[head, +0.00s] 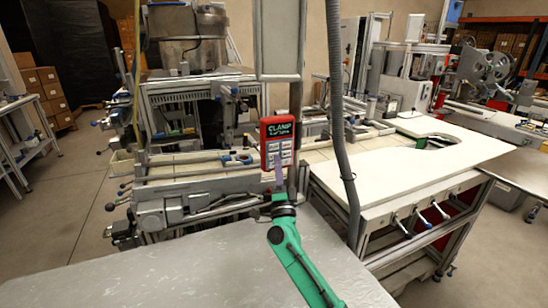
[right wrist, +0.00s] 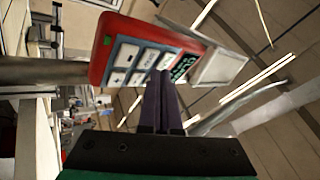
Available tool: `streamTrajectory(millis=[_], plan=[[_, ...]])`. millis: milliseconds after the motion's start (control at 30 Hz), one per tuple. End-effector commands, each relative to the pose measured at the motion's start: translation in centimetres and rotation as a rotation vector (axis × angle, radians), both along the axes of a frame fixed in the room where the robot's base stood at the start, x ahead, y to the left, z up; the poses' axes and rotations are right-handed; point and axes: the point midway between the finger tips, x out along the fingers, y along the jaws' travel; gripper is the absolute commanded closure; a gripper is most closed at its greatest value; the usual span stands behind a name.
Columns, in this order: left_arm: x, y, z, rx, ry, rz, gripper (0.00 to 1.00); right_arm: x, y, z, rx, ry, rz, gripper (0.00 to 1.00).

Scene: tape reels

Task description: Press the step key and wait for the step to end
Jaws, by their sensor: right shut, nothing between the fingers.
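A red control box (head: 264,150) hangs upright at the middle of the head view. Its dark screen (head: 281,128) shows green text that reads "CLAMP" with a smaller line under it. Below the screen are several pale keys (head: 280,152). In the right wrist view the red box (right wrist: 99,66) lies tilted, with its keys (right wrist: 128,56) and part of the screen (right wrist: 184,66) showing. My right gripper (head: 279,172) is shut and empty, its tips at the box's lower edge. In the wrist view the shut fingers (right wrist: 160,78) overlap the keypad; I cannot tell whether they touch a key. My left gripper is out of view.
A grey cable conduit (head: 340,120) hangs just right of the box. A white worktop (head: 400,160) stands to the right, with clamp handles below it. A grey table (head: 190,262) fills the front. Machine rails and levers (head: 200,185) lie left of the box.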

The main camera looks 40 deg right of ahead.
Motion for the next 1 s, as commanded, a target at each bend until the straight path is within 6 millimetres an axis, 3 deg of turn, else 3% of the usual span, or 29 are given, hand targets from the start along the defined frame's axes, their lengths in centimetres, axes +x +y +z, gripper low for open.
streamTrajectory(millis=[1000], plan=[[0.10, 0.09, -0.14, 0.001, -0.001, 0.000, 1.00, 0.78, -0.25, 0.00, -0.001, 0.000, -0.001, 1.00]])
